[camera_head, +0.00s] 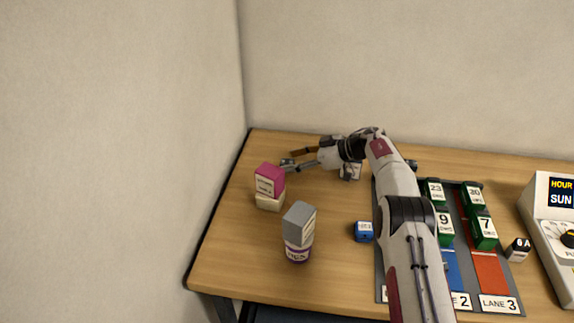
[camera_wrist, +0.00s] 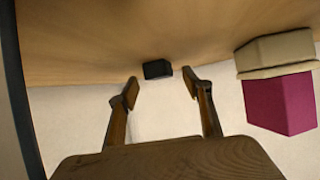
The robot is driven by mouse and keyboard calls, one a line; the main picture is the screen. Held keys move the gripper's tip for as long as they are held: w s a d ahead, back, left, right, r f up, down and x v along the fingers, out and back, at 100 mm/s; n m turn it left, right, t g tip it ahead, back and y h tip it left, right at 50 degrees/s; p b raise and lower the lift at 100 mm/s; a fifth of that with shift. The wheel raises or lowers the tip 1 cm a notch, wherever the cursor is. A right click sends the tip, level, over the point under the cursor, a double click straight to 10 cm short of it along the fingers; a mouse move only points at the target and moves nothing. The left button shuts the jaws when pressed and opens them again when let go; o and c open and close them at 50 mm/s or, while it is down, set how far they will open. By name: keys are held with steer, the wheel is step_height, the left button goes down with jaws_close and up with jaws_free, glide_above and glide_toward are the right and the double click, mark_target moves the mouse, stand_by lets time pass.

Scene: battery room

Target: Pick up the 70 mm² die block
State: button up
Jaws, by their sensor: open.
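A small dark block (camera_wrist: 157,69) stands on the table, seen in the wrist view just beyond my fingertips and roughly centred between them. In the head view this block (camera_head: 287,163) is at the table's far left, at the tips of my gripper (camera_head: 295,160). No 70 mm² marking is readable on it or on any other block, so I cannot confirm which is the die block. My gripper (camera_wrist: 161,87) also shows in the wrist view, with its two brown fingers apart and nothing held between them.
A pink block (camera_head: 269,180) sits on a beige block (camera_head: 268,202) near my gripper. A grey block (camera_head: 299,222) tops a purple-banded container (camera_head: 298,253). A blue block (camera_head: 363,231), a lane mat (camera_head: 384,277) with green blocks and a console (camera_head: 548,228) lie rightward.

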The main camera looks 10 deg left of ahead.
steer(key=shift+a+f, duration=0.3)
steer(key=shift+a, duration=0.15)
stand_by(0.3)
jaws_close()
